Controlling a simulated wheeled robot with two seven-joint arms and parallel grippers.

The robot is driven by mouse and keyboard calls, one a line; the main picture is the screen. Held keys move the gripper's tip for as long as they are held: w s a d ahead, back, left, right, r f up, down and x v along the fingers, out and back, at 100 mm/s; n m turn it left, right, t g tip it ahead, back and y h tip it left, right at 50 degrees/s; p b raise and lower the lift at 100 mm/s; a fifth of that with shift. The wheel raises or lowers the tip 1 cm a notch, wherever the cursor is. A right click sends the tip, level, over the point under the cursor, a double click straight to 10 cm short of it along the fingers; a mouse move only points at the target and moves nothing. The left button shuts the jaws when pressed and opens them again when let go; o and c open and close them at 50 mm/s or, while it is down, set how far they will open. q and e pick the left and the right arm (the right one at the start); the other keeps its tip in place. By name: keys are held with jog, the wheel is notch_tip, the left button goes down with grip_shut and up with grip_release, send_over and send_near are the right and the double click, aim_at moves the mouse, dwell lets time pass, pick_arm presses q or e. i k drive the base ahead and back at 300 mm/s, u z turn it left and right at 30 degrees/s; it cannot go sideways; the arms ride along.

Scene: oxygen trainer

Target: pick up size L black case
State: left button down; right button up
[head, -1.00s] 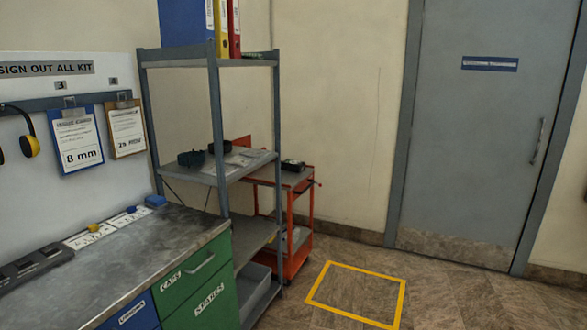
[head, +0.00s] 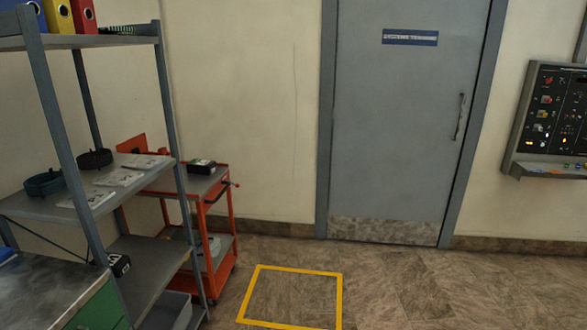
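No size L label can be read in the head view. A small black case-like box (head: 119,264) with a white mark stands at the edge of the grey rack's lower shelf, beside an upright. Another small black box (head: 202,166) with a pale patch lies on top of the orange cart. I cannot tell which of them, if either, is the size L case. Neither of my grippers is in view.
The grey rack (head: 165,110) holds dark rounded items (head: 44,182) and pale flat packets (head: 119,177). The orange cart (head: 214,200) stands behind it. A yellow floor square (head: 339,300) is empty. A grey door (head: 395,130) and control panel (head: 540,125) lie beyond open floor.

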aim_at(202, 167)
jog(key=z, duration=0.25)
jog(key=i, duration=2)
jog(key=u, duration=0.7)
jog(key=i, duration=1.7)
jog(key=u, duration=1.1)
